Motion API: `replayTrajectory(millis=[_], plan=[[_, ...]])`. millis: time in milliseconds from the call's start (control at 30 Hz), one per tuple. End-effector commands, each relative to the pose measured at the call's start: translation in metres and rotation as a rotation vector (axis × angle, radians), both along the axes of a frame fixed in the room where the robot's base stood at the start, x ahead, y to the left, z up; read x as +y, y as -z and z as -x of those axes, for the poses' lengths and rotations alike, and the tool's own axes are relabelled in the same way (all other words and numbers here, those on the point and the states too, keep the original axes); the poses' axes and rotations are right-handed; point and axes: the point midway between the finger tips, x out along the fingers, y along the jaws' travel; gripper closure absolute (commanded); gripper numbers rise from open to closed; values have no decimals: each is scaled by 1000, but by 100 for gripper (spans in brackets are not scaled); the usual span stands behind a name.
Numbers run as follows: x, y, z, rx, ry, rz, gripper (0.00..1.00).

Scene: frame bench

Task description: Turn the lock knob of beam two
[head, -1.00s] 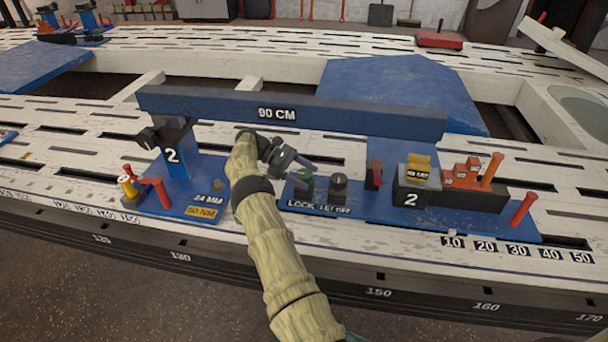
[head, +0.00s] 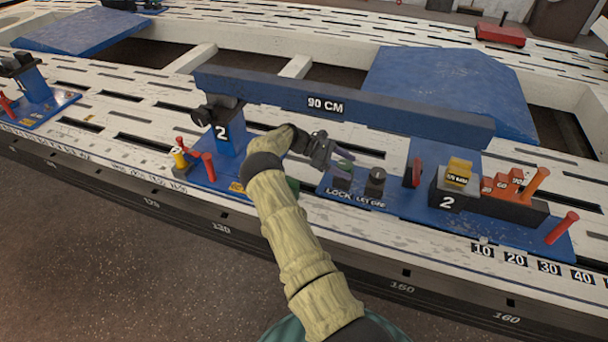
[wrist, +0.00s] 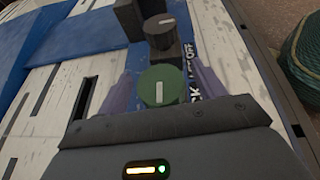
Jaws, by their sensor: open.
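The green lock knob (wrist: 160,87) of beam two shows in the wrist view with a pale line on its top. It stands between the two fingers of my open gripper (wrist: 158,88); I cannot tell whether they touch it. In the head view my gripper (head: 338,163) is over the LOCK label, and the knob is largely hidden behind the fingers. Beside it is the black LET OFF knob (head: 376,182), also visible in the wrist view (wrist: 161,28). The blue beam (head: 400,112) marked 90 CM rests across its supports behind the gripper.
A block marked 2 (head: 447,193) with a yellow weight (head: 459,171) is at the right. Orange weights (head: 508,184) and red pegs are beyond it. A left post (head: 227,135) marked 2 has red handles. The slotted white bench (head: 150,115) is open at the left.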

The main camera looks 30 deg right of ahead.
Motion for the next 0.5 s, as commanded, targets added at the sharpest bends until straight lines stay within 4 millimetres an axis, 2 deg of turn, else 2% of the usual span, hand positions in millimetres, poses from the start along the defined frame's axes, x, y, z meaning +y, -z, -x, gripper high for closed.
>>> replayTrajectory(millis=[67, 500], plan=[[1, -5, 0, 3, -39, 2, 31], [1, -3, 1, 4, -260, 2, 31]])
